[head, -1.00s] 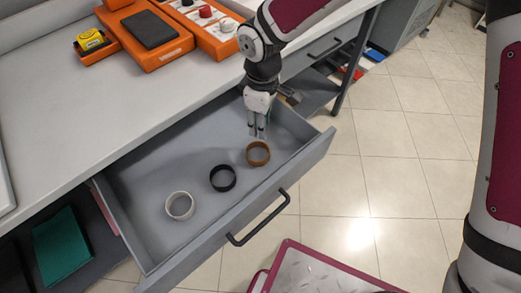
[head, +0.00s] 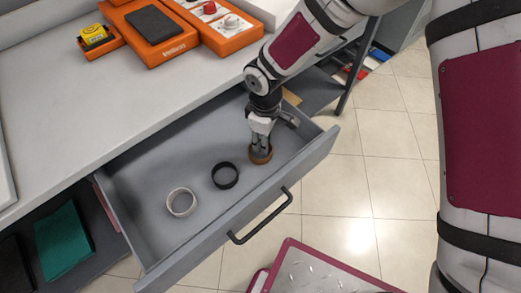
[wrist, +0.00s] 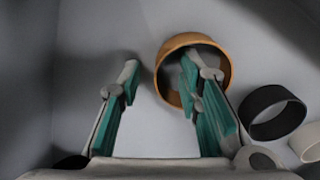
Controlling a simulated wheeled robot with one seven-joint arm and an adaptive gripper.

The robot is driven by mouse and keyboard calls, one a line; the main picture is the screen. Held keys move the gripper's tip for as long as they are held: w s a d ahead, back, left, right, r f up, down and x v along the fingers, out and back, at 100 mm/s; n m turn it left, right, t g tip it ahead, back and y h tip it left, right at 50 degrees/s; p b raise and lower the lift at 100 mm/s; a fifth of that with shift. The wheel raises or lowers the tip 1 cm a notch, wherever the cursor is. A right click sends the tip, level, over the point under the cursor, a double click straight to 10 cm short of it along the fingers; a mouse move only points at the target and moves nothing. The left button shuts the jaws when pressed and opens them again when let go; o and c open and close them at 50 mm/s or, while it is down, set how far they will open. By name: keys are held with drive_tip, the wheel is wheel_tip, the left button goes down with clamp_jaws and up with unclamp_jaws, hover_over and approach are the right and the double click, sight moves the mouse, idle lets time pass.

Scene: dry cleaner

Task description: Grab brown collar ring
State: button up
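The brown collar ring (head: 260,156) lies in the open grey drawer, at the right end of a row of rings. My gripper (head: 261,146) points down at it from above. In the wrist view the gripper (wrist: 160,85) is open, with its two teal-padded fingers apart. One finger reaches inside the brown ring (wrist: 165,88) and the other is outside it, so the ring's near wall lies between them. The fingers do not look closed on the wall. In the head view the gripper hides part of the ring.
A black ring (head: 225,176) and a white ring (head: 181,202) lie to the left in the drawer (head: 140,190). The drawer's front wall and handle (head: 262,218) face the tiled floor. The counter (head: 80,110) above holds orange trays (head: 150,35).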

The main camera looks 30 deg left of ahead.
clamp_jaws()
